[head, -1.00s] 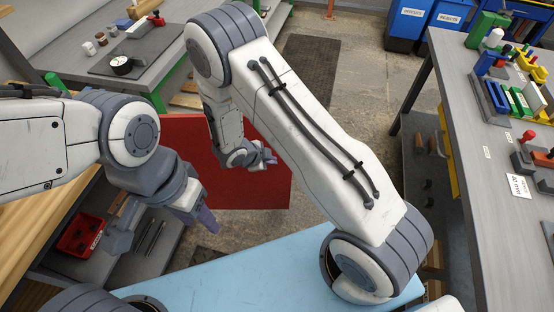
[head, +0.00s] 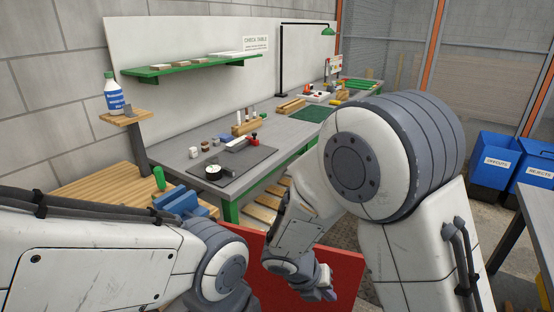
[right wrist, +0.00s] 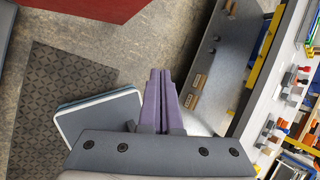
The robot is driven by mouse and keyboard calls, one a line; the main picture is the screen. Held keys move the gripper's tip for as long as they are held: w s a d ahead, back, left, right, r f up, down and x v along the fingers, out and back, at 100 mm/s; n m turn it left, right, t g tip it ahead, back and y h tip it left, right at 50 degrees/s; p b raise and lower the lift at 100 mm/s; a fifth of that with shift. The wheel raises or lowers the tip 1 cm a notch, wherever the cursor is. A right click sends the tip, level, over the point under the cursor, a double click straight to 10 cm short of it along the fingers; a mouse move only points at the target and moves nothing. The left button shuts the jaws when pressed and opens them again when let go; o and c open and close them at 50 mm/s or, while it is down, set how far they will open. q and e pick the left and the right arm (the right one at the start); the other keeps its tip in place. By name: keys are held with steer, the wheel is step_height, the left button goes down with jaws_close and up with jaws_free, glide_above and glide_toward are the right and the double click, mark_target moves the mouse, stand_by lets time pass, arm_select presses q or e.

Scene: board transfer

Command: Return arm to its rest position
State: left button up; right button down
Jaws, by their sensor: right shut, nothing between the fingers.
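My right arm fills the right half of the head view, its upper link raised and its forearm hanging down. My right gripper (head: 327,288) is small at the lower middle, in front of a red panel (head: 345,272) in the picture. In the right wrist view its two purple fingers (right wrist: 162,98) lie together with nothing between them, above the floor. My left arm comes in from the left. Its wrist joint shows at the bottom, and its gripper is out of view.
A grey bench (head: 180,150) with a dark mat (head: 238,170) and gauge (head: 212,172) stands beyond the arms. A blue vise (head: 180,200) sits at left. Blue bins (head: 495,160) stand at right. The wrist view shows a shelf (right wrist: 225,60) beside clear floor (right wrist: 185,25).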

steer(key=s+a+r+m+g+y, duration=0.1)
steer(key=s+a+r+m+y, duration=0.2)
steer(key=s+m, duration=0.6)
steer(key=s+a+r+m+g+y, duration=0.1)
steer(key=s+a+r+m+y, duration=0.2)
steer(key=s+r+m, duration=0.5)
steer(key=a+m, duration=0.1)
steer(key=m, duration=0.8)
steer(key=shift+s+m+y, duration=0.3)
steer(key=shift+s+y, duration=0.1)
steer(key=shift+r, duration=0.1)
